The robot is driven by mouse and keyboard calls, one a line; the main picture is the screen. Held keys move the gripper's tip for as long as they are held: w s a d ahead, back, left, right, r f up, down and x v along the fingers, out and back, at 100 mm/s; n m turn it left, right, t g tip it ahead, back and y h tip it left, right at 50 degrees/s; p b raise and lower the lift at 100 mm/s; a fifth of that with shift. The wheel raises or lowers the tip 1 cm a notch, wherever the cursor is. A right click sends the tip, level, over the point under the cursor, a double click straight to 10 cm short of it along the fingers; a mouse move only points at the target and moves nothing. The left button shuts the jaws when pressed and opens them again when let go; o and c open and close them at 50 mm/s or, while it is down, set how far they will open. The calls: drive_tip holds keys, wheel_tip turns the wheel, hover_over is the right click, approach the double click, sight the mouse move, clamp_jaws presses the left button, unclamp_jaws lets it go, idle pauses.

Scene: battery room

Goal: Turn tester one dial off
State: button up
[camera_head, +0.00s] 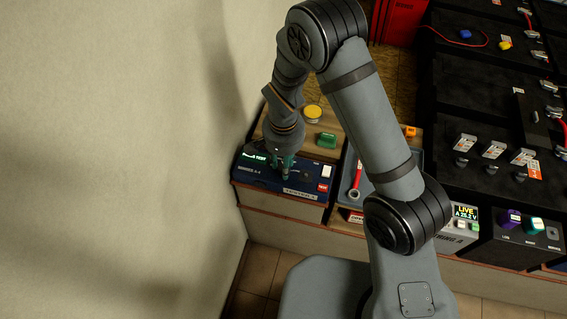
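A dark blue tester box (258,180) sits on the bench at the left, with a lit green display (253,157), a pale front label (300,193) too small to read surely, and a red patch at its right. My gripper (282,172) points down over the top of this box, its teal fingers at or just above the face. The dial is not clearly visible; the fingers and wrist cover that part of the face. I cannot tell whether the fingers touch anything or how far apart they are.
Behind the box, a wooden surface holds a yellow round item (313,112) and a green block (326,140). A red-handled tool (356,178) lies to the right. Further right stand a lit "LIVE" meter (466,213) and black battery units (470,95). A wall (120,150) is close on the left.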

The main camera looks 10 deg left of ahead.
drive_tip(key=n+b, duration=0.2)
drive_tip(key=n, duration=0.2)
drive_tip(key=shift+f+n, duration=0.1)
drive_tip(key=shift+n, duration=0.2)
drive_tip(key=n+b, duration=0.1)
drive_tip(key=n, duration=0.4)
idle(0.5)
drive_tip(key=o, duration=1.1)
drive_tip(key=shift+o, duration=0.3)
drive_tip(key=shift+r, duration=0.2)
wheel_tip(320, 180, up, 12)
